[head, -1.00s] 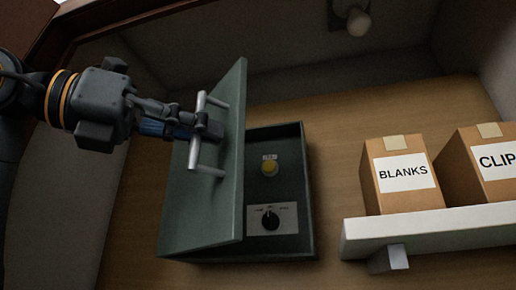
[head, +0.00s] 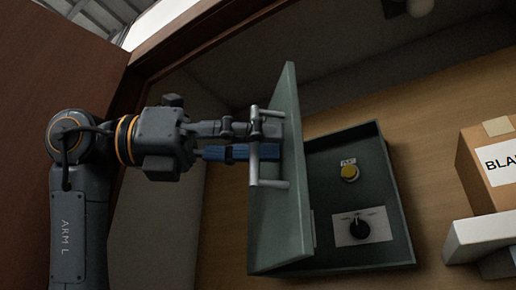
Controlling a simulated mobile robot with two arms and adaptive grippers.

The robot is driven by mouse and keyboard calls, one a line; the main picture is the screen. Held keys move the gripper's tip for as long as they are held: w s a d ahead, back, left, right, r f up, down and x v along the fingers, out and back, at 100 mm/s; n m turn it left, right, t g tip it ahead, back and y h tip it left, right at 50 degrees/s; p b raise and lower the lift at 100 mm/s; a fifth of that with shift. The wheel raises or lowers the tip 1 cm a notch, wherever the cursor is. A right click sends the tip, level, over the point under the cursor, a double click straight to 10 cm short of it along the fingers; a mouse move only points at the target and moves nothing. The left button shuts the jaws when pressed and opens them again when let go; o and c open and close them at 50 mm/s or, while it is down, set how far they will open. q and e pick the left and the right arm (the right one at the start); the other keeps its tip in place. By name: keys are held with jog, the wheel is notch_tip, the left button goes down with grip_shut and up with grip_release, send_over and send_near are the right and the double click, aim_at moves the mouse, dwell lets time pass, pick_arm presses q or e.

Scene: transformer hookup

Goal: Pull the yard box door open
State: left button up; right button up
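The yard box (head: 395,215) is a dark green box on the wood-coloured wall. Its door (head: 291,150) is hinged on the left side and stands well open, showing a yellow button (head: 349,172) and a black rotary switch (head: 359,228) inside. A silver bar handle (head: 254,150) is on the door's outer face. My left gripper (head: 262,142) is at the handle, with its fingers on either side of the bar. Its fingertips are partly hidden behind the bar, and it appears closed around it. My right gripper is not in view.
A cardboard box labelled with a partly cut-off word (head: 485,165) stands on a white shelf (head: 480,238) at the right. A brown panel (head: 60,90) stands at the left behind my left arm. A round lamp (head: 420,7) is at the top.

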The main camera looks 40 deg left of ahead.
aim_at(283, 85)
pick_arm(q)
notch_tip(283, 85, up, 8)
jog(key=shift+f, duration=0.15)
jog(key=shift+r, duration=1.15)
